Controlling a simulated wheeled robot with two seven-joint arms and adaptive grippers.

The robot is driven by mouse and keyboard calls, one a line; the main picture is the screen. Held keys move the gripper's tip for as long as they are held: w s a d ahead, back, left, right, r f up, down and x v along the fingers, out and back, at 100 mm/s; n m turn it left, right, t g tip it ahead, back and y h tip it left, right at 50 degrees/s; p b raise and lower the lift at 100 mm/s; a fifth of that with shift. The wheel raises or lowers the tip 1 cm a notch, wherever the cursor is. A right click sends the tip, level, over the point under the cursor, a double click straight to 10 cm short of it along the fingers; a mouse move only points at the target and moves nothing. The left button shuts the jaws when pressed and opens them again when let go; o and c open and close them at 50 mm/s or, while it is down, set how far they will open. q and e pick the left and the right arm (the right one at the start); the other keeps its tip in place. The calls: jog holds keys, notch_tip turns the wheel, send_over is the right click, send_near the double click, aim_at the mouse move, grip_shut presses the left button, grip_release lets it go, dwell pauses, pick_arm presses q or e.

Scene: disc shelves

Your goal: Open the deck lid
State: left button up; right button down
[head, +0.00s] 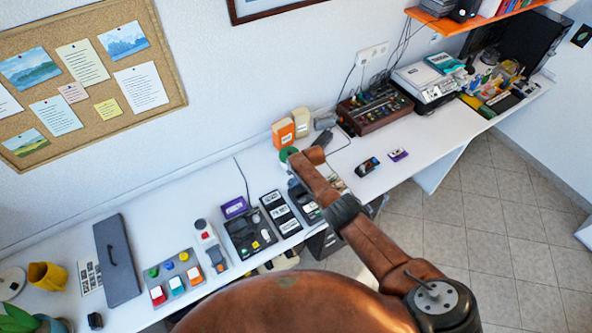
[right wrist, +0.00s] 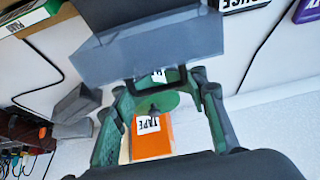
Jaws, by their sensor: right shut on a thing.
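In the right wrist view, a grey-blue lid (right wrist: 150,48) with a dark bar handle (right wrist: 157,84) lies across the top of the picture. My right gripper (right wrist: 163,88), with green fingers, is shut on the handle. In the head view my right arm reaches over the desk, and the green of the right gripper (head: 289,155) shows near the wall side. The arm hides much of the deck (head: 305,205) below it, so how far the lid stands open I cannot tell. My left gripper is not in view.
The white desk (head: 215,195) runs along the wall. An orange box labelled TAPE (head: 283,133) stands behind the gripper. Left of the arm are a black device (head: 248,233), a button panel (head: 174,281) and a flat grey case with a handle (head: 117,260). A wooden box (head: 376,110) stands right.

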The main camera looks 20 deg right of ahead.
jog(key=shift+w+d+r, duration=0.15)
jog(key=shift+w+r, duration=0.4)
jog(key=shift+r, duration=0.1)
jog(key=c, duration=1.7)
grip_release()
jog(key=o, duration=0.3)
jog(key=shift+s+f, duration=0.15)
jog(key=shift+s, duration=0.15)
jog(key=shift+o, duration=0.5)
jog(key=shift+f, duration=0.15)
jog(key=shift+s, duration=0.1)
jog(key=shift+s+a, duration=0.15)
jog(key=shift+a, duration=0.05)
jog(key=v, duration=1.1)
jog(key=shift+d+r, duration=0.15)
jog(key=shift+r, duration=0.25)
jog(key=shift+s, duration=0.1)
jog(key=shift+c, duration=0.5)
